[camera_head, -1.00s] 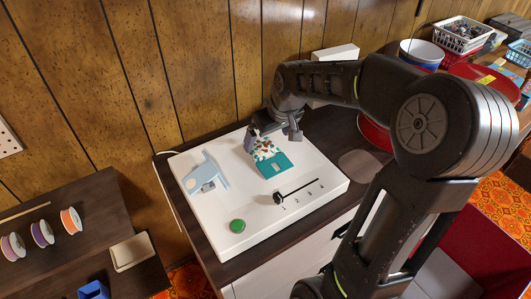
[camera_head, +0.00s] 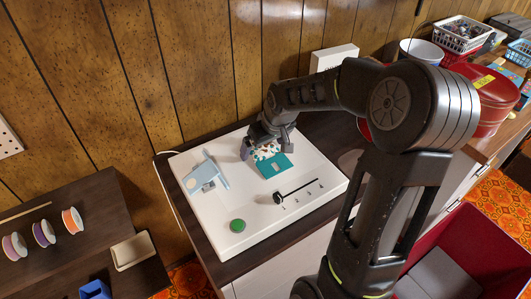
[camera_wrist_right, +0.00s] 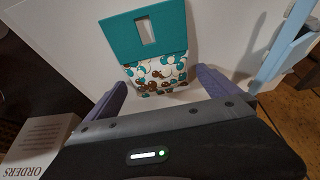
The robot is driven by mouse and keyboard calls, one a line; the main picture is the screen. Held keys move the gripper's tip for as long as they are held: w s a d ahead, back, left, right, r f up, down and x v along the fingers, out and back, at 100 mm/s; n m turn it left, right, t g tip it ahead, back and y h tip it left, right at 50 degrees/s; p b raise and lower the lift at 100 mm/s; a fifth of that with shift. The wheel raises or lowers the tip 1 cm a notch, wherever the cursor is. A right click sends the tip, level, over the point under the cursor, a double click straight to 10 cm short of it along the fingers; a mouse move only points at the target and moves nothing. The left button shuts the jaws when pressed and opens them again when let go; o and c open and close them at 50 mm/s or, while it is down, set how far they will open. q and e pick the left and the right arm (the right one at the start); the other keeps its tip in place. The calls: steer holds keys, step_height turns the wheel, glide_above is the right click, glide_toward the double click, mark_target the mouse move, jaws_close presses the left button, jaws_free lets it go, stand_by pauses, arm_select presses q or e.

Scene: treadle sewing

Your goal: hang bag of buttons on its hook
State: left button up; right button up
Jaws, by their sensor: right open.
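The bag of buttons (camera_head: 275,166) has a teal header card with a slot and a clear pouch of teal, white and brown buttons. It lies on the white panel (camera_head: 223,238). In the right wrist view the bag (camera_wrist_right: 150,38) has its pouch end towards me. My right gripper (camera_wrist_right: 163,84) is open, with one purple finger on each side of the pouch end and a gap to each. In the head view the right gripper (camera_head: 262,150) covers part of the pouch. I cannot make out a hook. My left gripper is not in view.
On the panel are a light blue bracket-like part (camera_head: 206,176), a green button (camera_head: 237,225) and a black knob (camera_head: 277,198) on a marked slot. A white box (camera_head: 333,57) stands behind my arm. A wooden surface with thread spools (camera_head: 73,220) is at left.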

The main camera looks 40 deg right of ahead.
mark_target(263, 148)
steer(key=shift+c, duration=0.6)
steer(key=c, duration=1.2)
step_height(263, 148, up, 10)
